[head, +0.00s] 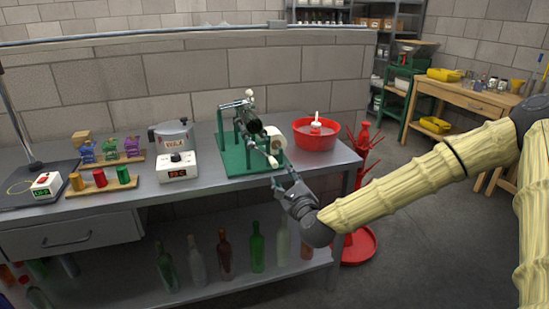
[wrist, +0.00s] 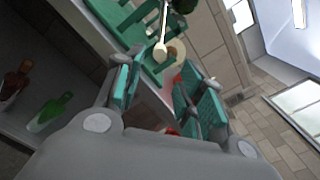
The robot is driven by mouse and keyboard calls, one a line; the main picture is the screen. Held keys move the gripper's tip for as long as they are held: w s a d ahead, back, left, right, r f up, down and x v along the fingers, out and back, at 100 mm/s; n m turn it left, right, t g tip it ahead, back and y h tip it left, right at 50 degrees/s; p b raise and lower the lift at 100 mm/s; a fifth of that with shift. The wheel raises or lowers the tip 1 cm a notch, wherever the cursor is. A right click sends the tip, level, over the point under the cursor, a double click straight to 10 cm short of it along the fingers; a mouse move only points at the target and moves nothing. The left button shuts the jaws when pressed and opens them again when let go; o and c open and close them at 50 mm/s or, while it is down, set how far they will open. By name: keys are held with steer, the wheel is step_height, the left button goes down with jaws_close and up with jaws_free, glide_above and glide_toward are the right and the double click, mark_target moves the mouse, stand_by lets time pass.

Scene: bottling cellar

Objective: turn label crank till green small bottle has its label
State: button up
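The green label machine (head: 240,155) stands on the metal bench, with a dark bottle (head: 250,119) lying across its top. I cannot tell whether the bottle bears a label. A white label roll (head: 276,141) sits at its right side. The crank's pale handle (head: 272,160) points toward the front edge; in the wrist view the handle (wrist: 160,52) shows beyond the fingertips, roughly between them. My gripper (head: 284,180) is just in front of and below the handle. In the wrist view my gripper (wrist: 163,82) is open, with nothing between its fingers.
A red basin (head: 316,141) stands right of the machine. Several bottles stand on the shelf below. A red bottle tree (head: 361,160) stands beyond the bench's right end.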

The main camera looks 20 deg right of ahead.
mark_target(274, 163)
steer(key=w, duration=0.7)
steer(key=w+p, duration=0.1)
steer(key=w, duration=0.2)
steer(key=shift+w+a, duration=0.25)
steer(key=shift+w, duration=0.05)
jaws_close()
